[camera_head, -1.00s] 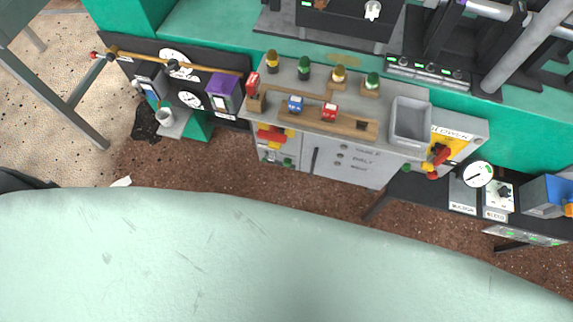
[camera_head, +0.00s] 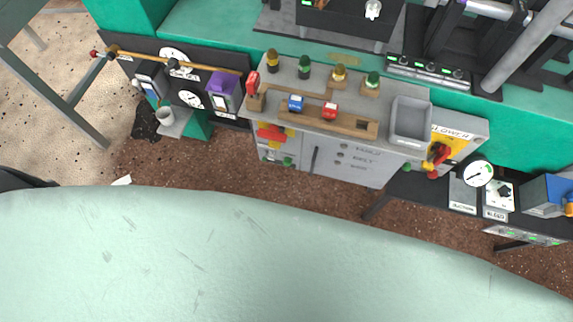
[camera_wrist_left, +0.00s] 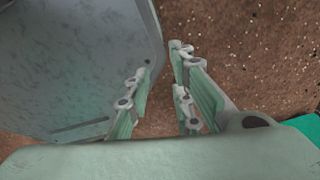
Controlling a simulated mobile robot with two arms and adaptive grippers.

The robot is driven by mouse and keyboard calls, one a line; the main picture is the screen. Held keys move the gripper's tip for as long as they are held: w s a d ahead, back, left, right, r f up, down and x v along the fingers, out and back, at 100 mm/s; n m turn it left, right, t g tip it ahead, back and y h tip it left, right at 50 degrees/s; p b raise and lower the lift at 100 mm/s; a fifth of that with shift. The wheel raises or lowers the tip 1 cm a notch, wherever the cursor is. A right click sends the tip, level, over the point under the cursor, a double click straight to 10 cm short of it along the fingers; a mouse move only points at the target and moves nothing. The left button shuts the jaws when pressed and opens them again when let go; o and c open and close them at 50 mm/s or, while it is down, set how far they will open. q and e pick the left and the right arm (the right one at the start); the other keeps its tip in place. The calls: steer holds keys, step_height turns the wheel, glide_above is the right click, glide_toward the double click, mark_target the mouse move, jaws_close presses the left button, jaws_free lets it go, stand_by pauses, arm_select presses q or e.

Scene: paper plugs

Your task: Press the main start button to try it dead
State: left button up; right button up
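A grey control cabinet (camera_head: 322,155) stands across the middle of the head view. A red rotary switch (camera_head: 437,153) on a yellow plate is at the cabinet's right, near a label reading BLOWER. My left gripper (camera_wrist_left: 160,68) is open and empty over brown floor in the left wrist view. The head view shows neither gripper.
A grey tray (camera_head: 409,121), a blue block (camera_head: 295,103) and a red block (camera_head: 330,111) are on the cabinet top, with several colored lamps behind. A gauge (camera_head: 479,173) stands at the right. Brown floor (camera_head: 230,170) is clear before the cabinet.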

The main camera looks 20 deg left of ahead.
arm_select(q)
jaws_close()
stand_by(1.1)
